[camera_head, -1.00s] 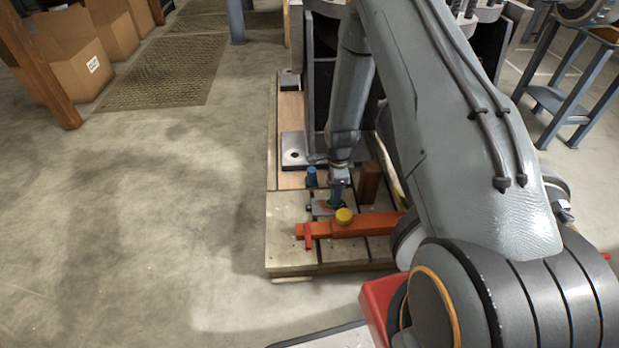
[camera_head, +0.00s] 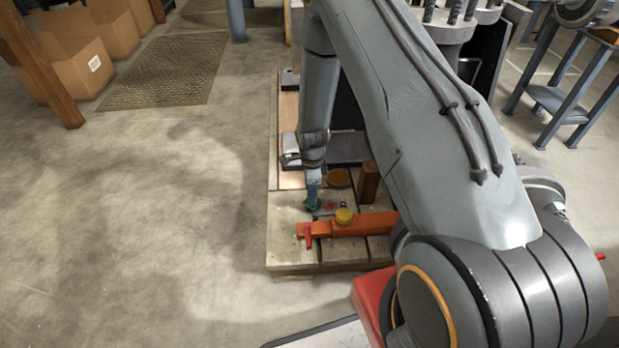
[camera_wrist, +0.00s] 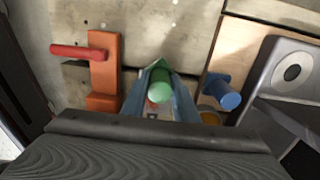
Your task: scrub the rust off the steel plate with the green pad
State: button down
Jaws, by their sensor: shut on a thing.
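My gripper (camera_head: 313,196) points down and is shut on the green pad (camera_head: 310,205) at the left end of the steel plate. In the wrist view, the pad's round green grip (camera_wrist: 160,90) sits between the fingers. The steel plate (camera_head: 334,208) lies flat on the table behind the orange bar, with reddish rust showing on it to the right of the pad. In the wrist view the plate is mostly hidden by the fingers and the pad. I cannot tell for certain whether the pad touches the plate.
A wooden block (camera_head: 368,182) and a round orange-topped thing (camera_head: 339,178) stand behind. A blue cylinder (camera_wrist: 223,92) shows in the wrist view.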

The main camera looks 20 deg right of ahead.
notch_tip(320, 180, up, 2)
jog(key=shift+d+r, duration=0.1)
jog(key=shift+r, duration=0.1)
jog(key=shift+r+p, duration=2.1)
jog(key=shift+r, duration=0.5)
